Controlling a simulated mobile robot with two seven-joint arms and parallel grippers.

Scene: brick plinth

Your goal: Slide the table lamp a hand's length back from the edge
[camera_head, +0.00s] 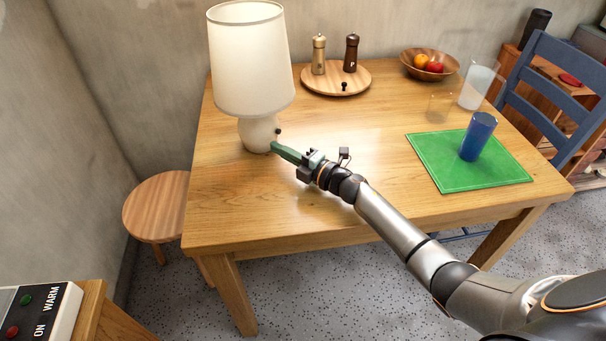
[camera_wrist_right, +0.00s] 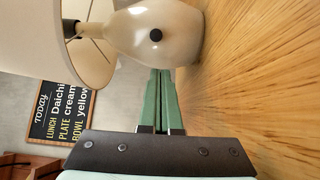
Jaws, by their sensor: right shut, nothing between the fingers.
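The table lamp (camera_head: 249,62) stands upright on the left part of the wooden table (camera_head: 240,205), with a wide cream shade and a rounded pale base (camera_head: 257,134). In the right wrist view the base (camera_wrist_right: 158,35) has a dark round knob, and the shade shows at the left. My right gripper (camera_head: 275,147) is shut and empty, its green fingers low over the tabletop. The fingertips (camera_wrist_right: 161,72) are at the lower side of the lamp base; whether they touch it I cannot tell. My left gripper is not in view.
A round board (camera_head: 312,83) with two mills stands behind, to the right. A fruit bowl (camera_head: 409,58), clear glasses and a blue cup (camera_head: 478,137) on a green mat (camera_head: 434,160) are on the right. The table's front left is clear. A stool (camera_head: 150,212) stands left.

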